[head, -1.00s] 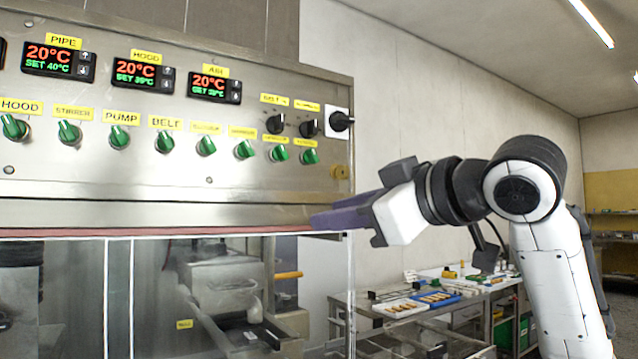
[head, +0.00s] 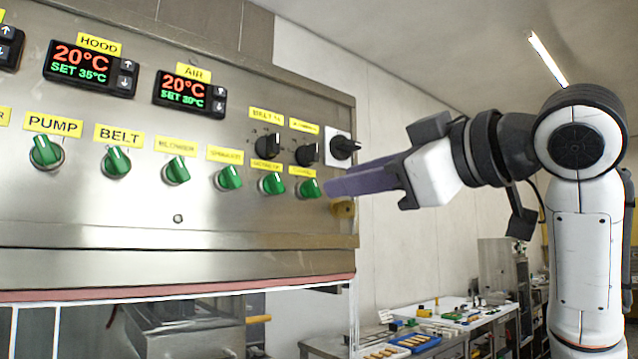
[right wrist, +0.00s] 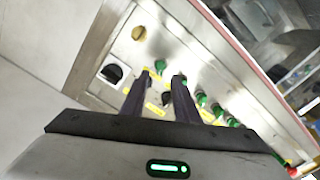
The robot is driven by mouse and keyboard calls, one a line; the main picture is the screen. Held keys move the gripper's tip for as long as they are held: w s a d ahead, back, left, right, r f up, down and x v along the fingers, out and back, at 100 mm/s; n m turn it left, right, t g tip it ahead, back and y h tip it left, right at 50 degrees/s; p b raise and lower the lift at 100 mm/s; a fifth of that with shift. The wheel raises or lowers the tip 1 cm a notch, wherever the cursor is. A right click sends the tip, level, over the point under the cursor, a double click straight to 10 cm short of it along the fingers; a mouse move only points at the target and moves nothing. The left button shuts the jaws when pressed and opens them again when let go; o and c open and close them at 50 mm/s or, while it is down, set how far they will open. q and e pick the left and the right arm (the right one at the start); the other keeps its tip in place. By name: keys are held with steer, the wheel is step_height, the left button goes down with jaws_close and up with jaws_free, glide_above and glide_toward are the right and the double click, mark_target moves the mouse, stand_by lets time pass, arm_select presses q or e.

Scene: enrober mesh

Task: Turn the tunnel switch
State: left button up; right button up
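The tunnel switch looks to be the rightmost green knob (head: 308,188) in the lower row on the steel panel; the small label above it is blurred. My right gripper (head: 328,188) reaches in from the right, its purple fingers just beside that knob. In the right wrist view the two fingers (right wrist: 162,76) are apart with nothing between them. The end green knob (right wrist: 160,65) shows just beyond the gap between the tips. I cannot tell whether they touch it. My left gripper is not in view.
Neighbouring green knobs (head: 272,184) stand close to the left. Black knobs (head: 307,154) and a black rotary switch on a white plate (head: 343,147) sit above. A yellow knob (head: 343,208) is below right. A worktable (head: 455,335) with trays stands behind.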

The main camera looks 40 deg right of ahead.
mark_target(317, 188)
steer(key=w, duration=0.4)
steer(key=w+p, duration=0.1)
steer(key=w, duration=0.1)
steer(key=shift+w+a, duration=0.15)
steer(key=shift+a, duration=0.1)
steer(key=shift+w, duration=0.15)
steer(key=shift+c, duration=0.3)
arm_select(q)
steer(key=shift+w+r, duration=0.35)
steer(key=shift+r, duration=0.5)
arm_select(e)
jaws_close()
